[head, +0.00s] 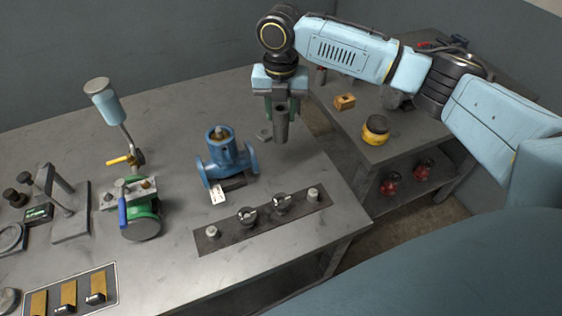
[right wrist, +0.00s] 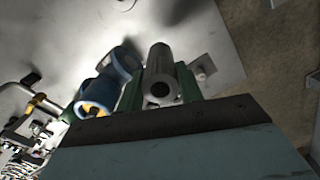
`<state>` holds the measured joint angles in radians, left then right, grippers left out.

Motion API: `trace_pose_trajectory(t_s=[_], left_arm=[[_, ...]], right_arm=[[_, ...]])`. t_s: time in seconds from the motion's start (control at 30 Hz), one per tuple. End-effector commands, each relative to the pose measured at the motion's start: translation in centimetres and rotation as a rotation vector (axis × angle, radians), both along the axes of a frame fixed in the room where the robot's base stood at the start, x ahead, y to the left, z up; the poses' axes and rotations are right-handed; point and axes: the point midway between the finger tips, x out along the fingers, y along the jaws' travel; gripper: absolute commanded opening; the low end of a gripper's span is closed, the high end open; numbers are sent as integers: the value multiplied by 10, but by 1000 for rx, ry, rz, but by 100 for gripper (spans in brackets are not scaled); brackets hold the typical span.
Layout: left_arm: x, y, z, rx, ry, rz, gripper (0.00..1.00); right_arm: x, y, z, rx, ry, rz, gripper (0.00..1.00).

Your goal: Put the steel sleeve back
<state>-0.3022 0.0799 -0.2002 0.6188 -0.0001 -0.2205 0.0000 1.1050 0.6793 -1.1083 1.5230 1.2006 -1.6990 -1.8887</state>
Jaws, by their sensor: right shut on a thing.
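My right gripper (head: 281,97) is shut on a grey steel sleeve (head: 281,127), a hollow cylinder. The sleeve hangs upright above the table's right part, just right of the blue valve body (head: 226,160). In the right wrist view the sleeve (right wrist: 159,75) sits between the green-sided fingers, its open bore facing the camera. The blue valve body, also in the right wrist view (right wrist: 100,92), stands on the table with a brass-coloured piece in its top opening and a white tag at its foot. My left gripper is not in view.
A dark strip (head: 262,220) with knobs and pegs lies along the front edge. A green device (head: 141,219) and a lever press (head: 70,205) stand left. A side bench (head: 390,125) holds a yellow-black round item (head: 376,130) and a brass block (head: 345,102). The table behind the valve is clear.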

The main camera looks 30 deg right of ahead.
Motion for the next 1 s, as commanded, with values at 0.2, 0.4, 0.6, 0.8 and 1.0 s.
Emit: trace_pose_trajectory(t_s=[0.2, 0.4, 0.6, 0.8, 1.0], left_arm=[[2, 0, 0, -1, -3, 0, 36], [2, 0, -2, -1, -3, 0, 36], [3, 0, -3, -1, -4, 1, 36], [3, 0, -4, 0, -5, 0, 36], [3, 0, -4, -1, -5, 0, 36]], right_arm=[[1, -2, -19, -1, 2, 69, 9], [2, -2, -47, -1, -1, 69, 9], [1, -2, -73, -1, 2, 68, 9], [2, -2, -99, -2, -1, 68, 9], [2, -2, -100, -2, -3, 68, 9]])
